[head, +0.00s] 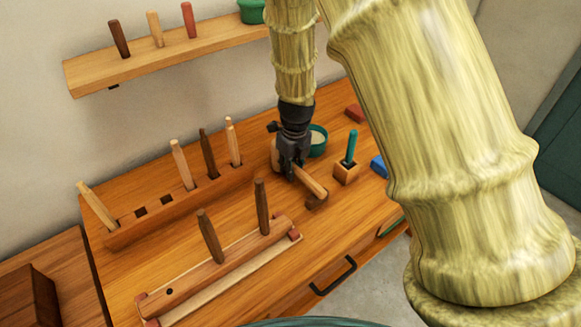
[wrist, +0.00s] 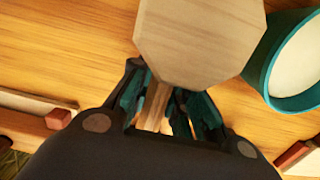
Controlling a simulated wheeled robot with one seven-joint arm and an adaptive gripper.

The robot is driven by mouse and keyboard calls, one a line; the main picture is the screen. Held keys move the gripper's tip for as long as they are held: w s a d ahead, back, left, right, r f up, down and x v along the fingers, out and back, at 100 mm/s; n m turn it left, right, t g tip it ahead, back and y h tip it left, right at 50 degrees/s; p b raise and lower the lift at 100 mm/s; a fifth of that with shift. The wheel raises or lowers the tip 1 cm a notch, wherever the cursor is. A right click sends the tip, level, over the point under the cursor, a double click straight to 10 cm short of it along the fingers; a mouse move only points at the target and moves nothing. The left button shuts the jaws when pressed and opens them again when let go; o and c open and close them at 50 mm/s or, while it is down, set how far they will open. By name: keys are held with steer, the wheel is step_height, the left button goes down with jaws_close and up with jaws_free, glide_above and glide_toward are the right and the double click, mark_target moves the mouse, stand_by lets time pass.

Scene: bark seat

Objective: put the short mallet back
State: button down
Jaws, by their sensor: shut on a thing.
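My gripper (head: 292,168) is shut on the short mallet, low over the right part of the workbench. In the wrist view, the mallet's pale octagonal wooden head (wrist: 200,40) sits just beyond the fingers, and its light handle (wrist: 154,108) runs between them. In the head view, the pale handle (head: 311,183) sticks out toward the lower right. The gripper hides most of the mallet's head there. The rear wooden rack (head: 180,211) has two empty square holes. Several handles stand in it, and the leftmost pale one (head: 97,205) leans left.
A front rack (head: 220,268) with two dark handles and an empty round hole lies nearer. A teal bowl (head: 318,140) is beside my gripper; it also shows in the wrist view (wrist: 272,80). A wooden block (head: 346,173) holds a teal handle. A shelf (head: 165,58) hangs behind.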

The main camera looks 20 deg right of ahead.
steer(key=shift+f, duration=0.15)
steer(key=c, duration=1.3)
jaws_free()
steer(key=shift+o, duration=0.2)
steer(key=shift+s+d+r, duration=0.1)
steer(key=shift+s+r, duration=0.05)
steer(key=shift+r, duration=1.75)
steer(key=shift+s+r, duration=0.1)
steer(key=shift+r, duration=1.75)
